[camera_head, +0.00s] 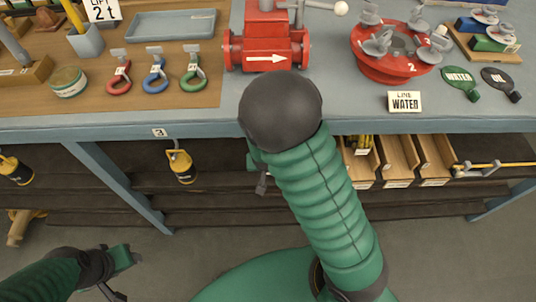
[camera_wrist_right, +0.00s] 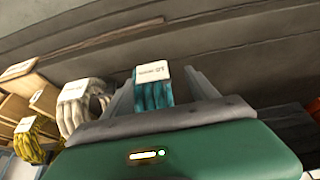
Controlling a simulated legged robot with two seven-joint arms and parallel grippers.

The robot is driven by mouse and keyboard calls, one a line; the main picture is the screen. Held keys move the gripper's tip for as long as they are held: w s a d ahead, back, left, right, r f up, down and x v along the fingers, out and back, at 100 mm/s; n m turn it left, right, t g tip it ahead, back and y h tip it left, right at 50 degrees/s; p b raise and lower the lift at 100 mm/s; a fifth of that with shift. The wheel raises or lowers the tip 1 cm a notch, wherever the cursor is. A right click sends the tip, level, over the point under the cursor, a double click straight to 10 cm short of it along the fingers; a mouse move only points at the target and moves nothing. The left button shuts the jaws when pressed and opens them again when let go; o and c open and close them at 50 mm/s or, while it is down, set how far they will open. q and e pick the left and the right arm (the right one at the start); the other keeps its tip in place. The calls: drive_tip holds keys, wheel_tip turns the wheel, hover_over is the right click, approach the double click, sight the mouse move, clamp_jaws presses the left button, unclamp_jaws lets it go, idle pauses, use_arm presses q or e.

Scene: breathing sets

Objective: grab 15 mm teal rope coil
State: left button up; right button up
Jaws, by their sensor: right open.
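In the right wrist view a teal rope coil (camera_wrist_right: 152,96) with a white label band hangs upright-looking between the two fingers of my right gripper (camera_wrist_right: 155,82). The gripper is open, with a gap on each side of the coil, wider on the right. The coil's near end is hidden behind the gripper body, and its label print is inverted and hard to read. In the head view my right arm hides the coil and most of that gripper. My left gripper (camera_head: 122,268) is at the lower left, away from the table, its finger gap unclear.
In the wrist view a white rope coil (camera_wrist_right: 82,106) is close left of my gripper, with a yellow coil (camera_wrist_right: 30,140) and wooden bins (camera_wrist_right: 22,85) farther left. In the head view the blue-grey tabletop (camera_head: 215,122) overhangs the dark shelf (camera_head: 110,190); a yellow block (camera_head: 181,166) hangs there.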

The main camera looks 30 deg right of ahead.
drive_tip(key=b+x, duration=0.1)
drive_tip(key=x, duration=0.2)
drive_tip(key=shift+s+a+f+b, duration=0.1)
drive_tip(key=shift+a+f+b, duration=0.05)
drive_tip(key=shift+f+b, duration=0.25)
drive_tip(key=shift+w+d+f, duration=0.25)
drive_tip(key=shift+d+f, duration=0.35)
drive_tip(key=shift+d, duration=0.5)
drive_tip(key=shift+s, duration=0.1)
drive_tip(key=shift+c, duration=0.9)
drive_tip(key=shift+a+r, duration=0.2)
drive_tip(key=shift+a, duration=0.45)
drive_tip(key=c, duration=0.7)
drive_tip(key=shift+c, duration=2.3)
use_arm(q)
drive_tip(key=shift+d+f, duration=0.25)
drive_tip(key=shift+f, duration=0.9)
use_arm(e)
drive_tip(key=shift+d+f, duration=0.1)
drive_tip(key=shift+d, duration=0.2)
clamp_jaws()
